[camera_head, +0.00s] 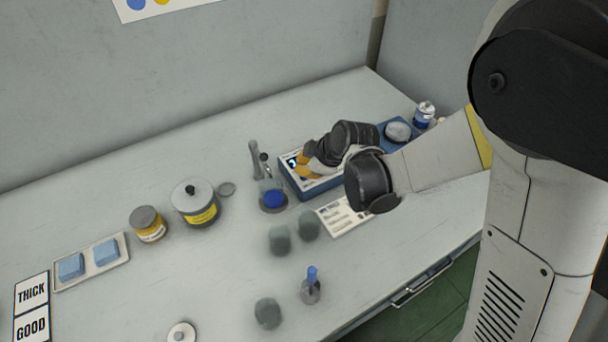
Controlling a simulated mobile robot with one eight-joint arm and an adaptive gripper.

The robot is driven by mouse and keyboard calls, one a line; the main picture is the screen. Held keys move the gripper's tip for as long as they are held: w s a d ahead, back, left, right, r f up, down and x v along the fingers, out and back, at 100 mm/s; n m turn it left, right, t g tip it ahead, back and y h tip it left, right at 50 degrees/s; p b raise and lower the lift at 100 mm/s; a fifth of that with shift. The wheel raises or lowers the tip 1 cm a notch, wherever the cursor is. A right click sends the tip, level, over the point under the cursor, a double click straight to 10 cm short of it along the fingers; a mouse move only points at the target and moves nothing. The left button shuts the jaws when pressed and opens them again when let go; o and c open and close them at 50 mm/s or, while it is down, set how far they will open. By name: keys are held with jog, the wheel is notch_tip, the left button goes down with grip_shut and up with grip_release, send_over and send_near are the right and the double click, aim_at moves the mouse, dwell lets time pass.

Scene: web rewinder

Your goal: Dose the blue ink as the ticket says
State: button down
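A small glass vessel with blue ink (273,200) stands near the middle of the table on a round dark base. My gripper (303,166) reaches in from the right, just behind and right of that vessel, over a blue-framed device with a small display (294,162). Its fingers are partly hidden by my own wrist, so I cannot tell whether they are open or shut or hold anything. A white printed card (344,217), possibly the ticket, lies in front of the device; its text is too small to read. A jar with a blue label (424,114) stands at the back right.
Grey-green cups (279,240) and a blue-topped bottle (311,287) stand in front. A blue tray with a round dish (397,132) is behind my wrist.

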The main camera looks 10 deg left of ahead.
jog(key=shift+f, duration=0.1)
jog(key=shift+f+b, duration=0.35)
jog(key=shift+b, duration=0.1)
jog(key=shift+f+b, duration=0.35)
jog(key=shift+b, duration=0.05)
dwell(0.5)
jog(key=shift+r, duration=0.15)
jog(key=shift+r+p, duration=0.55)
jog(key=shift+r, duration=0.1)
jog(key=shift+r, duration=0.1)
notch_tip(320, 180, up, 5)
jog(key=p, duration=0.3)
jog(key=shift+p, duration=0.4)
dwell(0.5)
